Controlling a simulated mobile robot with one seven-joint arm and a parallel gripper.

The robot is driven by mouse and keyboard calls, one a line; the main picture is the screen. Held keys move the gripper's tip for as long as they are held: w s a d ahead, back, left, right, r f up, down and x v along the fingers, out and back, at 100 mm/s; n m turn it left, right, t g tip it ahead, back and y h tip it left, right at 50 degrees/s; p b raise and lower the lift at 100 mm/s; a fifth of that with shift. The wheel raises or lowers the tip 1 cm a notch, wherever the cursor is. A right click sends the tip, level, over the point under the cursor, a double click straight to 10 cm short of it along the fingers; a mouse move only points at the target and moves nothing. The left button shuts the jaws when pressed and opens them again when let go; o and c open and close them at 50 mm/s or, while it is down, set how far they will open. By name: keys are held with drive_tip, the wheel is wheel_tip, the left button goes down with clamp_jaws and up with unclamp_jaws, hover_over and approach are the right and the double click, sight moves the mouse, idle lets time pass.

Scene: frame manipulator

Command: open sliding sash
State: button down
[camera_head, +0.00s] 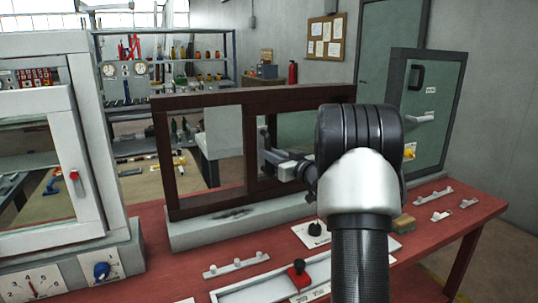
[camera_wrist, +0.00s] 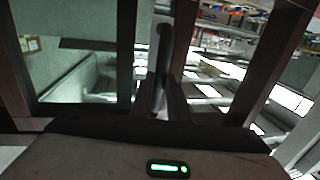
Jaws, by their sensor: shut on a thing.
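A dark brown window frame (camera_head: 200,98) stands upright on a pale base (camera_head: 235,222) on the red table, with the sliding sash (camera_head: 271,127) in it. In the wrist view, my gripper (camera_wrist: 158,112) is shut on a grey bar handle (camera_wrist: 163,60), which stands upright between brown frame members. My arm hides the frame's lower right part and much of the right pane. How far the sash stands open I cannot tell.
A white-framed window unit (camera_head: 75,120) with a red knob stands at the left. A grey-framed glass panel (camera_head: 435,100) stands at the right. A red-handled slider (camera_head: 298,274), a black knob (camera_head: 315,229) and small pale handles (camera_head: 236,266) are on the red table (camera_head: 160,270) in front.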

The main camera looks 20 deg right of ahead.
drive_tip(key=c, duration=1.7)
unclamp_jaws()
drive_tip(key=s+d, duration=0.1)
drive_tip(key=s, duration=0.4)
drive_tip(key=s+d, duration=0.1)
drive_tip(key=s, duration=0.5)
drive_tip(key=s+d, duration=0.1)
drive_tip(key=s, duration=0.5)
drive_tip(key=shift+s+d+p, duration=0.1)
drive_tip(key=shift+d+p, duration=0.05)
drive_tip(key=shift+p, duration=0.2)
